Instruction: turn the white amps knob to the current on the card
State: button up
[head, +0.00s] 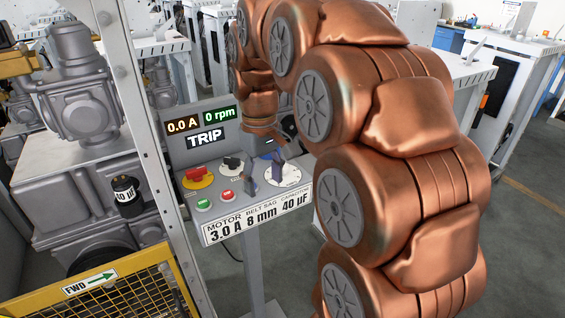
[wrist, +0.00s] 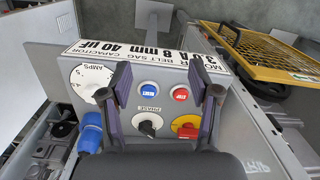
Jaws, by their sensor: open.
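The white amps knob (head: 284,174) is at the right of the grey control panel in the head view. In the wrist view the white AMPS dial (wrist: 88,78) lies at the left, partly covered by my left finger. Its setting is too small to read. The card (head: 258,216) on the panel's front edge reads MOTOR 3.0 A, BELT SAG 8 mm, CAPACITOR 40 µF; it also shows in the wrist view (wrist: 150,52). My gripper (head: 264,178) is open and empty over the panel. In the wrist view its fingers (wrist: 168,90) straddle the blue and red buttons, with the dial outside them.
The display (head: 205,137) reads 0.0 A, 0 rpm, TRIP. A red-and-yellow switch (head: 199,177), black phase knob (head: 232,163), green button (head: 204,204) and red button (head: 227,195) share the panel. A blue button (wrist: 149,88) lies between my fingers. A grey post (head: 140,130) stands left.

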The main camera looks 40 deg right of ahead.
jog(key=shift+t, duration=0.3)
jog(key=w+d, duration=0.3)
jog(key=w+d+r, duration=0.1)
jog(key=w+d, duration=0.1)
jog(key=d, duration=0.2)
jog(key=w+d+r, duration=0.1)
jog(key=w+d, duration=0.2)
jog(key=shift+w+d, duration=0.3)
jog(key=shift+d, duration=0.05)
jog(key=shift+w+d, duration=0.15)
jog(key=shift+d, duration=0.2)
jog(key=shift+f+p, duration=0.75)
jog(key=shift+f, duration=3.1)
jog(key=shift+c, duration=0.2)
jog(key=c, duration=1.1)
